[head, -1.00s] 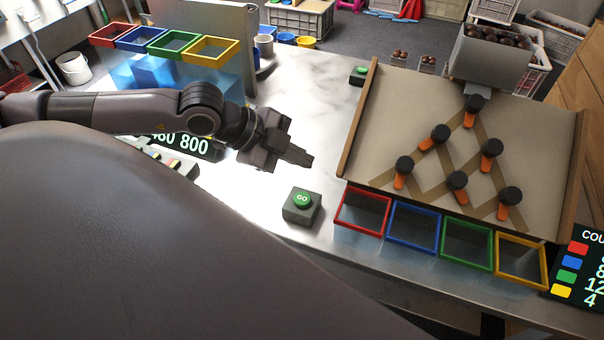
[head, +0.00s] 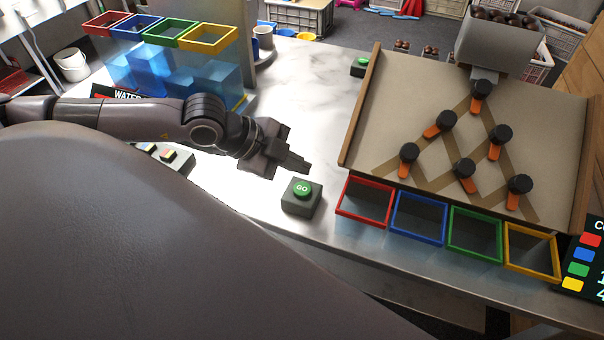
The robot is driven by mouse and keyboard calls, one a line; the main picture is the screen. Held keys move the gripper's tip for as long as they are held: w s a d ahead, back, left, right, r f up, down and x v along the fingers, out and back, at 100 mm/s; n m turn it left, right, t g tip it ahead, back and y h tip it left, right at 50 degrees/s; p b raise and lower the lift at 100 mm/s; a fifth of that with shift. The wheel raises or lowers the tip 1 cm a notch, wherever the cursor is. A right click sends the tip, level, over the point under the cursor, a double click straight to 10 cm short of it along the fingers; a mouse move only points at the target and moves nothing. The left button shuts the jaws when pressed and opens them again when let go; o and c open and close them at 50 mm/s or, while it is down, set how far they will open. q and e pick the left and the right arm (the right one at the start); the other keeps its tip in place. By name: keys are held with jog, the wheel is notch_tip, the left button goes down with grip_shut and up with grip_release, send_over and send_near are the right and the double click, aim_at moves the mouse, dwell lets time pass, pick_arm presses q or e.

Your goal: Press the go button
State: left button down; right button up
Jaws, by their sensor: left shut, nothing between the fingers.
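The go button (head: 302,188) is a green round cap marked GO on a dark grey box (head: 301,204). It stands on the metal table, left of the red-rimmed bin. My left gripper (head: 304,166) comes in from the left and is shut and empty. In the picture its fingertips are just above the button, on its far side. They look apart from the cap, but the exact height cannot be told. My right gripper is not in view.
A sloped board (head: 400,130) with several black-and-orange flippers stands at right, a chestnut hopper (head: 498,45) above it. Red, blue, green and yellow bins line its lower edge. Another green button (head: 361,66) sits behind. The table (head: 310,90) is clear between.

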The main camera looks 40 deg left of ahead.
aim_at(297, 190)
pick_arm(q)
notch_tip(297, 190, down, 3)
jog(key=shift+f+b, duration=0.2)
jog(key=shift+b, duration=0.95)
dwell(1.0)
jog(key=shift+f+b, duration=0.35)
jog(key=shift+b, duration=0.15)
jog(key=shift+f+b, duration=0.4)
dwell(0.5)
jog(key=shift+r, duration=0.1)
jog(key=shift+r+p, duration=0.5)
jog(key=shift+r, duration=0.2)
jog(key=shift+r, duration=0.1)
